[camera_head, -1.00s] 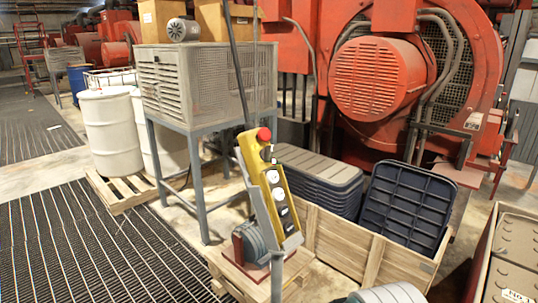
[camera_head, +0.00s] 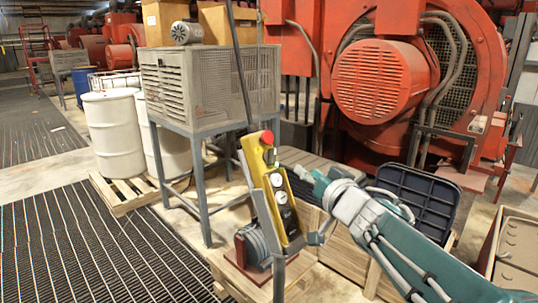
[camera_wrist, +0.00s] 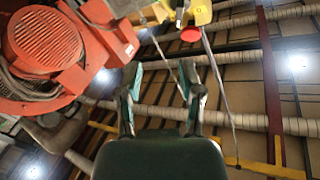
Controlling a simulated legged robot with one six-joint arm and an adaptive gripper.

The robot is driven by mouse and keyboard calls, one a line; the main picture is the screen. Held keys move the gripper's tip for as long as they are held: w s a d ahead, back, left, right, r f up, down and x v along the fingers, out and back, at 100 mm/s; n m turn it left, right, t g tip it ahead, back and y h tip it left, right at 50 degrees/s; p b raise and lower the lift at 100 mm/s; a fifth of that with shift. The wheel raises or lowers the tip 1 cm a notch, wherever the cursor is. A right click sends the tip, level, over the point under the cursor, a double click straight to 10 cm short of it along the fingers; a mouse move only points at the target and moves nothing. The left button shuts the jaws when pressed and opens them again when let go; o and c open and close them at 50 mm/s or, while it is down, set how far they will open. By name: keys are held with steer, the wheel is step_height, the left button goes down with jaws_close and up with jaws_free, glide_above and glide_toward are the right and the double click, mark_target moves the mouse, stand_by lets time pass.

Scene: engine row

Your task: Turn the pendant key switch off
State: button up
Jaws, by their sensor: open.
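The yellow pendant (camera_head: 268,185) stands tilted, with a red button (camera_head: 266,137) at its top and pale round controls down its face. A small dark knob (camera_head: 271,156), likely the key switch, sits just below the red button; its setting is too small to read. My gripper (camera_head: 312,178) is to the right of the pendant's upper part, apart from it. In the wrist view my gripper (camera_wrist: 161,74) is open and empty. The pendant (camera_wrist: 203,12), red button (camera_wrist: 190,34) and a silver-and-black switch (camera_wrist: 180,10) lie beyond the fingertips at the top edge.
A dark cable (camera_head: 237,70) rises above the pendant. A grey vented cabinet (camera_head: 205,85) on legs stands behind it on the left. A wooden crate (camera_head: 335,243) and a dark lid (camera_head: 420,195) are behind my arm. A red blower (camera_head: 385,80) fills the back right.

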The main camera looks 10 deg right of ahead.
mark_target(275, 155)
steer(key=w+a, duration=0.1)
steer(key=w, duration=0.2)
steer(key=w+a+y, duration=0.1)
steer(key=w+a, duration=0.1)
steer(key=w, duration=0.2)
steer(key=w+a+y, duration=0.1)
steer(key=w+a, duration=0.1)
steer(key=w, duration=0.1)
steer(key=shift+w+a+n, duration=0.25)
steer(key=shift+n, duration=0.15)
steer(key=shift+g, duration=0.3)
jaws_close()
